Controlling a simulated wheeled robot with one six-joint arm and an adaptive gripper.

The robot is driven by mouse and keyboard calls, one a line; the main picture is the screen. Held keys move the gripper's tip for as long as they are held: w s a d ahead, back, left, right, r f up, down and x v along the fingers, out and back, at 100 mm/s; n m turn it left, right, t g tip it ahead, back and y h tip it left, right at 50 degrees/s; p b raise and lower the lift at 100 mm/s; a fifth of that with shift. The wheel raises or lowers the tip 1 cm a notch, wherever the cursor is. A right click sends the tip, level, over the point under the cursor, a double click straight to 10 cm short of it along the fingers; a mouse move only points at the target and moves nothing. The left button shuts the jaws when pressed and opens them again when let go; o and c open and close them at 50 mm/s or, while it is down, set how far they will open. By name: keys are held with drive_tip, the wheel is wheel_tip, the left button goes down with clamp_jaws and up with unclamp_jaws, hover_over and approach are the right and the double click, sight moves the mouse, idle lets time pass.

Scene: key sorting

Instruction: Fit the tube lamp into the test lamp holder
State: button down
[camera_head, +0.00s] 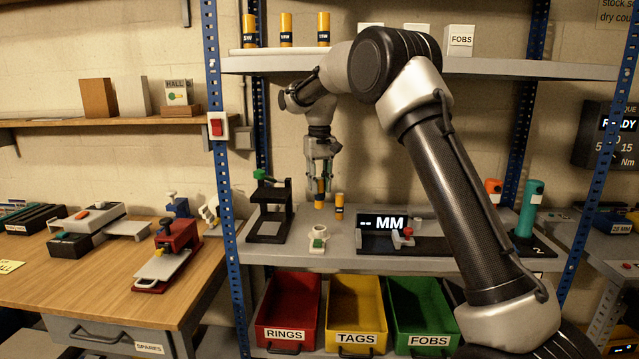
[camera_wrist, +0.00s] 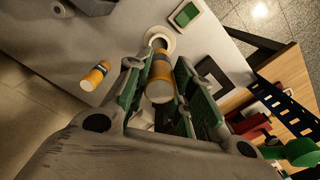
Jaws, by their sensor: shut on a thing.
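My gripper (camera_head: 320,186) is shut on an orange tube lamp (camera_head: 319,201) with a dark band and pale end, held upright above the shelf. In the wrist view the held lamp (camera_wrist: 161,78) sits between the green finger pads. The test lamp holder (camera_head: 318,235) is a small white round socket with a green-marked front, standing on the shelf. In the head view it is below the lamp, with a gap. In the wrist view the lamp's far end overlaps the holder's ring (camera_wrist: 153,35), so I cannot tell the exact alignment.
A second orange tube (camera_head: 339,206) stands on the shelf just right of the held lamp. A black stand (camera_head: 268,212) is left, an "MM" display unit (camera_head: 382,223) right. Several tubes stand on the upper shelf (camera_head: 400,68). Red, yellow and green bins sit below.

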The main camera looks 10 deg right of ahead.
sight(319, 200)
drive_tip(key=shift+w+f, duration=0.1)
drive_tip(key=shift+f, duration=2.75)
drive_tip(key=shift+f, duration=1.75)
drive_tip(key=c, duration=1.1)
unclamp_jaws()
drive_tip(key=shift+c, duration=0.2)
drive_tip(key=shift+r, duration=0.15)
wheel_tip(319, 200, up, 7)
drive_tip(key=shift+r, duration=0.15)
